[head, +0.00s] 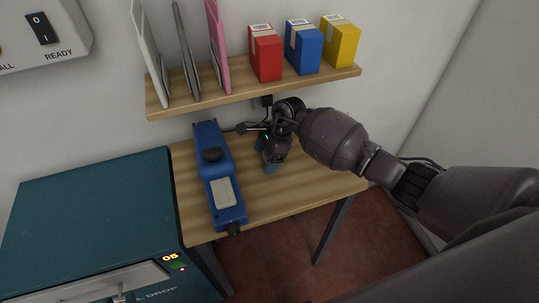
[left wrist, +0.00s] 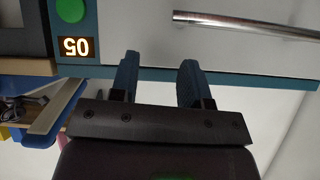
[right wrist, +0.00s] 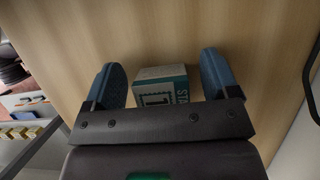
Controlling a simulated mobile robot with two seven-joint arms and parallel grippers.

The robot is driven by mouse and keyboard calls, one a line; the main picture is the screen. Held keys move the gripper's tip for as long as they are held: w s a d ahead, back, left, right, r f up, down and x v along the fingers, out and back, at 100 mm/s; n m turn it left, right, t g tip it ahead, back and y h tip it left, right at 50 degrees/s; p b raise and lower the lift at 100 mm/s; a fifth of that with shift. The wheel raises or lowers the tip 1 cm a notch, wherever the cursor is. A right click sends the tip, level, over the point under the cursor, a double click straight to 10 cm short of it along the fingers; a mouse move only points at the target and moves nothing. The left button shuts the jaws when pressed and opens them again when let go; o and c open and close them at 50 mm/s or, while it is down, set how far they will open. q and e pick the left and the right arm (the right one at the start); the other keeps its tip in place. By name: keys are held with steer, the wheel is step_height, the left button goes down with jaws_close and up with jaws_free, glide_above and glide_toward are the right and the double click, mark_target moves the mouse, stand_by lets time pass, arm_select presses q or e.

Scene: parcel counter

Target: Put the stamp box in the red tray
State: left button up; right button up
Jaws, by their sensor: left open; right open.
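The stamp box (right wrist: 162,86) is a small white and teal box with a large "1" and part of a word on it. In the right wrist view it lies on the wooden table between the two blue fingers of my right gripper (right wrist: 162,62), which is open with a gap on each side. In the head view my right gripper (head: 267,155) is low over the table, and I cannot make out the stamp box there. My left gripper (left wrist: 160,62) is open and empty in front of the teal cabinet. I cannot make out a red tray in any view.
A blue device (head: 219,175) lies on the wooden table (head: 280,198) left of my right gripper. Above, a wall shelf (head: 195,105) bears upright folders and red (head: 265,58), blue (head: 303,50) and yellow (head: 341,43) boxes. The teal cabinet (head: 95,220) stands at the left.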

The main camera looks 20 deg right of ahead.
steer(key=shift+w+d, duration=0.1)
steer(key=shift+d, duration=0.05)
steer(key=shift+c, duration=1.4)
steer(key=c, duration=0.8)
steer(key=shift+r, duration=0.1)
